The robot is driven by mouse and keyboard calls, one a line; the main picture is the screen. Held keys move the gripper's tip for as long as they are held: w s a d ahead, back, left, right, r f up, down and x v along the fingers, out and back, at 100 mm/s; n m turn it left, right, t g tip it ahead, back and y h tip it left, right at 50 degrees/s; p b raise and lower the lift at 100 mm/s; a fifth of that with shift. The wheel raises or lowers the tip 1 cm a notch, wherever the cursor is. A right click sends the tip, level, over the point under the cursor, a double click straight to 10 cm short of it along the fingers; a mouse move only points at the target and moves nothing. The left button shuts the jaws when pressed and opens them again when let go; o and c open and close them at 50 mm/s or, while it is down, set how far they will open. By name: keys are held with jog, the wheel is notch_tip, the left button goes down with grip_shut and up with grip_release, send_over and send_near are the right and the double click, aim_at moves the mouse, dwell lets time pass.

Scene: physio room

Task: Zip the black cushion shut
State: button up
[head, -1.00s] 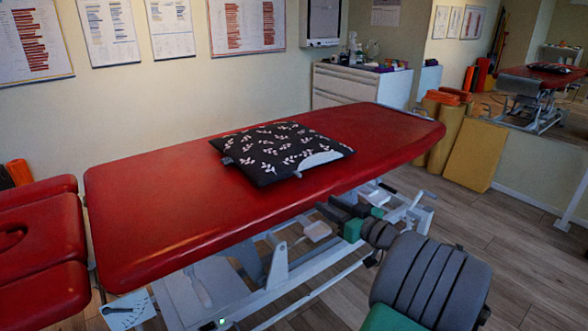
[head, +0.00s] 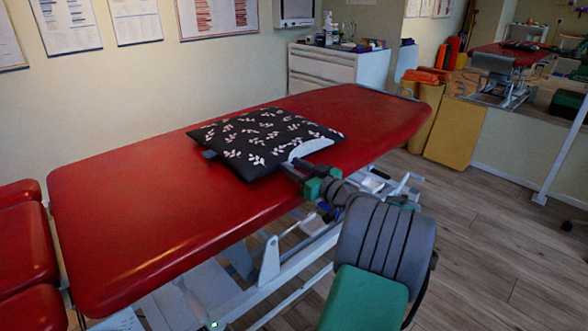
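The black cushion (head: 255,135) with a white leaf pattern lies flat on the red treatment table (head: 130,205). A pale inner part (head: 312,147) shows along its front right edge, where the cover is open. A small grey tab (head: 209,154) sticks out at its left end. My gripper (head: 296,168) is at the cushion's front edge, beside the left end of the pale opening. Its fingertips overlap the edge in the picture. I cannot tell whether they touch it or how far apart they are. The zip pull cannot be made out.
The table around the cushion is bare. A white drawer cabinet (head: 322,70) with bottles on top stands behind the table. Yellow padded blocks (head: 455,134) lean against the right wall by a mirror. Red padded sections (head: 22,250) adjoin on the left.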

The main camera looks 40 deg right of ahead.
jog(key=shift+c, duration=0.3)
grip_shut()
dwell(1.1)
